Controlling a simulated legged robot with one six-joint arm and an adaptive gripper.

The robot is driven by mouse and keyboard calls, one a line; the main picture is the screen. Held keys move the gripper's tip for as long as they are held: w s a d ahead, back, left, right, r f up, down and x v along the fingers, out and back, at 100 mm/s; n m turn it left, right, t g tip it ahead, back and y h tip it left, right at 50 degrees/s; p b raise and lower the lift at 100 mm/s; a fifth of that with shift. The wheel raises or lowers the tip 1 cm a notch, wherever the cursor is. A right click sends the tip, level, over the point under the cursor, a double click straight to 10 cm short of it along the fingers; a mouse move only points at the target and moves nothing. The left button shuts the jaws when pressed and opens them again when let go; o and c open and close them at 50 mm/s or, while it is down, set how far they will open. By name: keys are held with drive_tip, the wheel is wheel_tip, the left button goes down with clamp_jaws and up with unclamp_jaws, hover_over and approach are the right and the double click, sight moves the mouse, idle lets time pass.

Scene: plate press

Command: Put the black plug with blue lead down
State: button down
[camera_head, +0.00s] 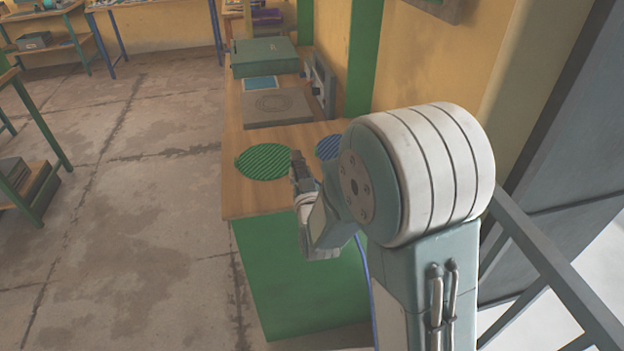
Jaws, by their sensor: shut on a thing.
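My gripper (298,168) is over the front part of the wooden bench, between a green striped round mat and a blue striped round mat. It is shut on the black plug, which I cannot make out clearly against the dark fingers. A thin blue lead (363,262) hangs down beside my arm, in front of the bench. The green striped mat (263,163) lies left of my gripper and looks bare. The blue striped mat (327,148) is partly hidden behind my arm. I cannot tell how high the gripper is above the bench.
The wooden bench top (232,195) has a green front (305,285). A grey-brown plate with rings (276,106) lies farther back, with a green box (264,57) behind it. A yellow wall stands to the right. Open concrete floor (130,180) lies left.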

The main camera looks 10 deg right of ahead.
drive_tip(key=w+d+f, duration=0.1)
drive_tip(key=w+f, duration=0.1)
drive_tip(key=w+d+f, duration=0.3)
drive_tip(key=w+f, duration=0.1)
drive_tip(key=shift+w+d+f, duration=0.1)
drive_tip(key=shift+d+f, duration=0.15)
drive_tip(key=shift+f, duration=0.15)
drive_tip(key=shift+w+a+f, duration=0.1)
drive_tip(key=shift+f, duration=0.8)
drive_tip(key=shift+w+a+f, duration=0.1)
drive_tip(key=shift+f, duration=0.75)
drive_tip(key=shift+d, duration=0.15)
drive_tip(key=shift+c, duration=2.2)
unclamp_jaws()
drive_tip(key=shift+f, duration=0.1)
